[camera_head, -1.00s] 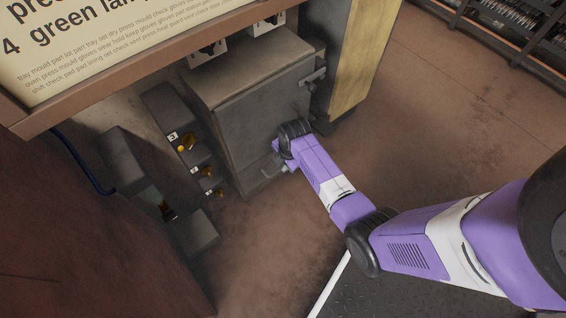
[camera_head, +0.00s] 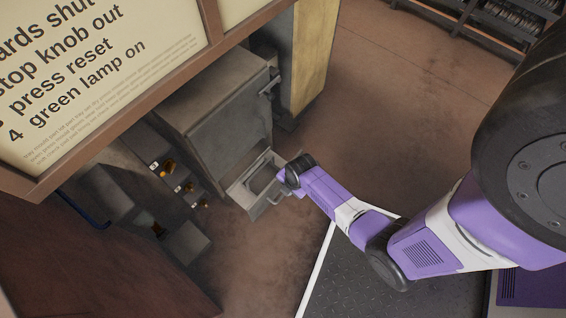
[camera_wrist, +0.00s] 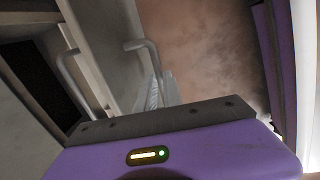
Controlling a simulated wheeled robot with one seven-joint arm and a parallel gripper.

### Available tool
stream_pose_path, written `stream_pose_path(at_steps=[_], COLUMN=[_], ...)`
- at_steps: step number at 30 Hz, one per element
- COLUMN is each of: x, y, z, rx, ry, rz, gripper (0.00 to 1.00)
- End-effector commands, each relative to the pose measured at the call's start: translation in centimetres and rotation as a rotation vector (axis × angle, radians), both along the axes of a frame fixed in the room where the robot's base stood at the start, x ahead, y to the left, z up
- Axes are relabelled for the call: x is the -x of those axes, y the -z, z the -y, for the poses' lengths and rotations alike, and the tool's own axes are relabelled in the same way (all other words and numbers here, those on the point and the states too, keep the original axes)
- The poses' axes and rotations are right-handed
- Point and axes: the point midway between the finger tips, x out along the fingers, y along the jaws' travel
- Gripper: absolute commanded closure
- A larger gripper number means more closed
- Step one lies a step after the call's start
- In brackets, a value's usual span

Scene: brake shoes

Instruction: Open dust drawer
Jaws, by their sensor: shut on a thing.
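The dust drawer (camera_head: 240,196) is a grey metal drawer low in the grey cabinet. It stands partly pulled out, and its open top shows in the head view. Its bar handle (camera_head: 272,199) is on the front face. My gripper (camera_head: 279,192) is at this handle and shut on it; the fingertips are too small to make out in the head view.
The grey cabinet (camera_head: 205,85) stands above the drawer, with a latch at its right edge. A sign board (camera_head: 100,80) hangs over the front. The brown floor (camera_head: 375,130) to the right is clear.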

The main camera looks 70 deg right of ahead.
Motion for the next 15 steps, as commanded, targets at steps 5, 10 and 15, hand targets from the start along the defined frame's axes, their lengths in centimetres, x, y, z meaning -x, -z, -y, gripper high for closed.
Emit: stream_pose_path(at_steps=[5, 10, 15], x=[0.57, 0.72, 0.68], y=[0.08, 0.12, 0.12], z=[-0.14, -0.18, -0.17], rx=[-0.004, -0.005, -0.005], ry=[0.001, 0.001, 0.001], rz=[-0.009, -0.012, -0.011], gripper=[1.0, 1.0, 0.67])
